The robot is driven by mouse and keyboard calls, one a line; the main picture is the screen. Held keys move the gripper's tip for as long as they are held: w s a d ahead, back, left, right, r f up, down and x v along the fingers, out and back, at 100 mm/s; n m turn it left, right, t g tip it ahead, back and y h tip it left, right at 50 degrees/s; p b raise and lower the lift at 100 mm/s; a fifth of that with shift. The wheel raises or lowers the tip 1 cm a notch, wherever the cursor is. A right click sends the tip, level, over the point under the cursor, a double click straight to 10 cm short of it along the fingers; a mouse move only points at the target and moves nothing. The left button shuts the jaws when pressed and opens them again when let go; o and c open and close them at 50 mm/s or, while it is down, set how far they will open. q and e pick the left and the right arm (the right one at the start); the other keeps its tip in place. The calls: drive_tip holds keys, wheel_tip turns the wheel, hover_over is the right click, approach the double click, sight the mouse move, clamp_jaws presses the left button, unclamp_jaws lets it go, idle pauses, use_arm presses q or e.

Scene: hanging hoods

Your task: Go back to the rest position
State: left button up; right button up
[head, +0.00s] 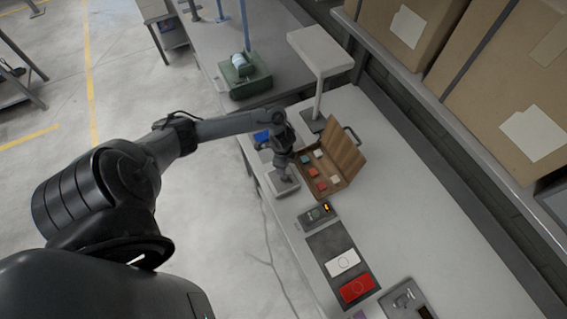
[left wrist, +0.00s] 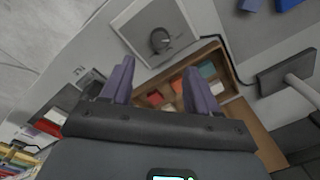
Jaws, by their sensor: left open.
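My left arm reaches in from the left over the bench. My left gripper (head: 286,174) is above the pale square device at the bench's near edge, beside the open wooden case. In the left wrist view my left gripper (left wrist: 160,72) has its two purple fingers spread apart, with nothing between them. The pale device (left wrist: 133,25) with a dark round knob lies beyond the fingertips. The wooden case (left wrist: 232,78) with coloured pieces is partly hidden behind the right finger. My right gripper is not in view.
The case's lid (head: 346,150) stands open. A small meter (head: 317,215) and a dark mat (head: 326,242) with white and red blocks lie along the bench. A lamp-like stand (head: 320,52) rises behind the case. Large cardboard boxes (head: 400,25) sit on a shelf.

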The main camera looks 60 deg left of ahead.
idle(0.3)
use_arm(q)
drive_tip(key=s+d+f+g+h, duration=0.1)
drive_tip(key=s+d+f+g, duration=0.1)
drive_tip(key=s+d+f, duration=0.6)
drive_tip(key=s+d+r+n+t+h, duration=0.1)
drive_tip(key=s+d+r+t+h, duration=0.15)
drive_tip(key=d, duration=0.85)
drive_tip(key=s+d+r+n+t+h, duration=0.1)
drive_tip(key=s+d+r, duration=0.2)
drive_tip(key=d, duration=0.8)
drive_tip(key=w+a+r+n+t+y, duration=0.1)
drive_tip(key=a+r+n+y, duration=0.1)
drive_tip(key=r, duration=0.8)
drive_tip(key=a+r+n+y, duration=0.2)
drive_tip(key=a+r+n, duration=0.1)
drive_tip(key=r, duration=0.7)
drive_tip(key=shift+w+a+r+t, duration=0.35)
drive_tip(key=shift+w+a, duration=0.05)
drive_tip(key=shift+a, duration=0.1)
